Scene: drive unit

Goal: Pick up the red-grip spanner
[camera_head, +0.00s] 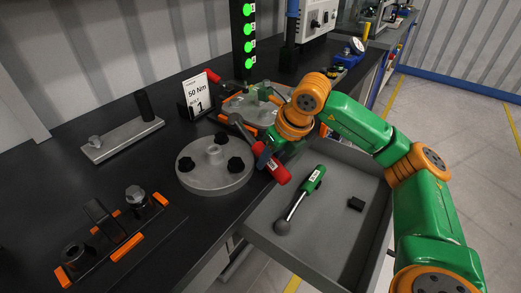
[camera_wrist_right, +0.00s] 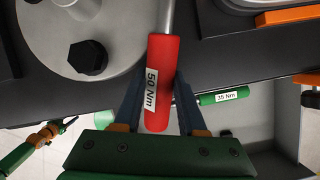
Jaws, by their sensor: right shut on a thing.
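The red-grip spanner (camera_head: 279,172) is in my right gripper (camera_head: 266,157), above the bench's front edge and the open drawer. In the right wrist view, its red grip (camera_wrist_right: 163,75), labelled "50 Nm", lies between the two fingers of the right gripper (camera_wrist_right: 160,100). Its metal shaft runs up out of the top of that view. In the head view the shaft reaches up and left over the bench. A green-grip spanner (camera_head: 313,180), labelled "35 Nm" in the right wrist view (camera_wrist_right: 223,97), lies in the drawer.
The open grey drawer (camera_head: 338,222) also holds a small black block (camera_head: 356,204). A round metal plate (camera_head: 212,182) with black knobs stands close left of the spanner. A "50 Nm" card (camera_head: 197,97), a socket rack (camera_head: 115,240) and a grey fixture (camera_head: 123,138) stand on the bench.

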